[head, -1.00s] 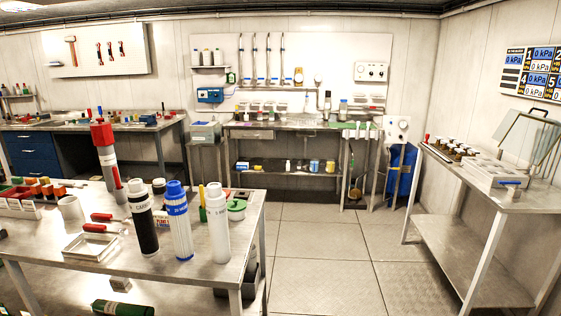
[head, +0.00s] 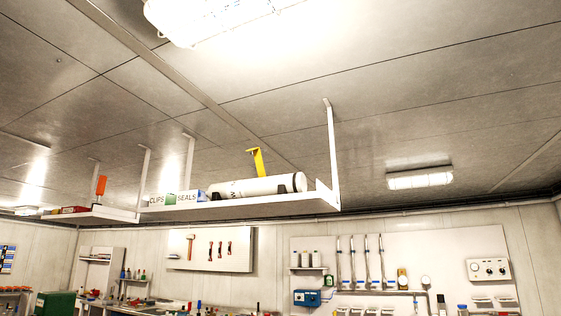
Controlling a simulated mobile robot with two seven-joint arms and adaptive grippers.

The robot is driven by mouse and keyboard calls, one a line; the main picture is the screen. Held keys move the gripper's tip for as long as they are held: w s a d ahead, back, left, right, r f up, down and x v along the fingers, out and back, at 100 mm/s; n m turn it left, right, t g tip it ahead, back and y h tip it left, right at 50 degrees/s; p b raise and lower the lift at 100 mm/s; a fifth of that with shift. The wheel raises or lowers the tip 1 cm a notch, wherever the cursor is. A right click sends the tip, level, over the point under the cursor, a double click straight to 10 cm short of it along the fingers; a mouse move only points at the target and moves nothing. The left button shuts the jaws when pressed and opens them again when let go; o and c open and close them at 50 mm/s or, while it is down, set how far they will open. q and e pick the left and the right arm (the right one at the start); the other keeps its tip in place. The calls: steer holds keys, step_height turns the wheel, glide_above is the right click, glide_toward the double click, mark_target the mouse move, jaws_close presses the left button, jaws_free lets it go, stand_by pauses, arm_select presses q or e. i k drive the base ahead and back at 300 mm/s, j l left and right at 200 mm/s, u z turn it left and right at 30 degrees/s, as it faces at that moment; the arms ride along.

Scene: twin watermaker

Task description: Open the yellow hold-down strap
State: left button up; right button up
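The yellow hold-down strap (head: 256,161) stands up behind a white cylinder (head: 245,187) on a white overhead shelf (head: 270,204). The strap's upper end bends to the left. Its lower part is hidden behind the cylinder, so I cannot tell how it is fastened. The cylinder lies on its side and has black bands near its right end. Neither of my grippers is in view.
The shelf hangs from the ceiling on white posts (head: 332,150). Boxes marked clips (head: 157,200) and seals (head: 188,197) sit left of the cylinder. A ceiling lamp (head: 420,178) is at right. Wall benches with tools are below.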

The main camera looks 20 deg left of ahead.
mark_target(257, 152)
steer(key=j+z, duration=0.15)
steer(key=z, duration=0.25)
steer(key=j+z, duration=0.15)
steer(key=z, duration=0.25)
steer(key=j+z, duration=0.15)
steer(key=z, duration=0.25)
steer(key=j+z, duration=0.3)
steer(key=j, duration=0.2)
steer(key=k+j+z, duration=0.15)
steer(key=j+z, duration=0.2)
steer(key=k+j, duration=0.1)
steer(key=j, duration=0.25)
steer(key=k+j+z, duration=0.15)
steer(key=j, duration=0.2)
steer(key=k+j, duration=0.1)
steer(key=j, duration=0.25)
steer(key=z, duration=0.05)
